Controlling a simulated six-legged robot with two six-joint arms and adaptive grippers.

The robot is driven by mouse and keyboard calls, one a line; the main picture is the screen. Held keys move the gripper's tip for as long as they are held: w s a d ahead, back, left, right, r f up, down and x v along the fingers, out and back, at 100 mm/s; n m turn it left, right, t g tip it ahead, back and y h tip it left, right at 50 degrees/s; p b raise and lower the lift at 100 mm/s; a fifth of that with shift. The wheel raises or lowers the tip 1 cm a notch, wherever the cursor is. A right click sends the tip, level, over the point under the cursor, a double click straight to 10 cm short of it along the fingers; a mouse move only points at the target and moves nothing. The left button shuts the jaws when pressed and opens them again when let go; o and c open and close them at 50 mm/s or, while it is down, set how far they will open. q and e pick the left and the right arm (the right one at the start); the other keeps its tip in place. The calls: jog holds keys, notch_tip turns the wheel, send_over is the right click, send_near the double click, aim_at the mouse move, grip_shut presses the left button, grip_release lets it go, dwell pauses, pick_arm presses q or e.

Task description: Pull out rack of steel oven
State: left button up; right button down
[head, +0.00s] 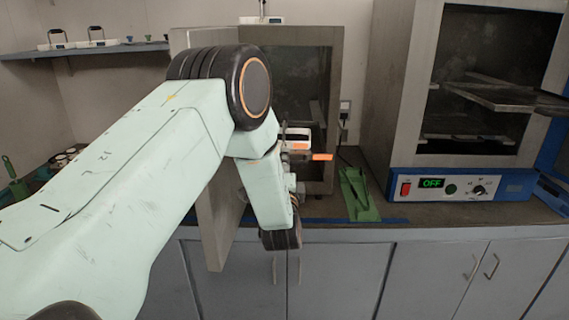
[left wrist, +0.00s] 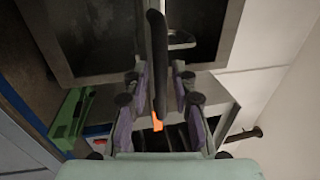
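A grey steel oven (head: 337,75) stands on the counter in the middle, its grey door (head: 218,225) swung open to the left; any rack inside is not clear to see. A second steel oven (head: 411,110) with a blue panel at right holds metal racks (head: 490,92). My left gripper (head: 300,147) is in front of the middle oven's opening, partly hidden by my arm. In the left wrist view, its fingers (left wrist: 160,95) stand apart on either side of a dark rounded bar (left wrist: 157,50); a small gap shows at right. My right gripper is not in view.
A green object (head: 357,193) lies on the counter between the ovens and shows in the left wrist view (left wrist: 72,118). A blue shelf (head: 85,50) with small items hangs at left. Grey cabinets (head: 340,270) are below the counter.

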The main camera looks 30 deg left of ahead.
pick_arm(q)
jog(key=shift+o, duration=0.3)
jog(key=shift+s, duration=0.1)
jog(key=v, duration=1.2)
jog(key=s+d+f+n+g+h+b, duration=0.1)
jog(key=s+d+f+n+g+h, duration=0.25)
jog(key=f, duration=0.75)
jog(key=s+d+f+n+g+h+b, duration=0.15)
jog(key=s+f+n+g+h, duration=0.3)
jog(key=f, duration=0.55)
jog(key=s+d+f+n+g+h+b, duration=0.1)
jog(key=s+f+g+b, duration=0.1)
jog(key=s+f, duration=0.4)
jog(key=s+d+f+n+g+h+b, duration=0.1)
jog(key=s+d+f+g+b, duration=0.1)
jog(key=s, duration=1)
jog(key=s+d+f+n+g+h+b, duration=0.1)
jog(key=s+d+f+n+g+b, duration=0.1)
jog(key=s+f+g, duration=0.3)
jog(key=s+f+b, duration=0.1)
jog(key=s+f, duration=0.3)
jog(key=shift+f, duration=0.35)
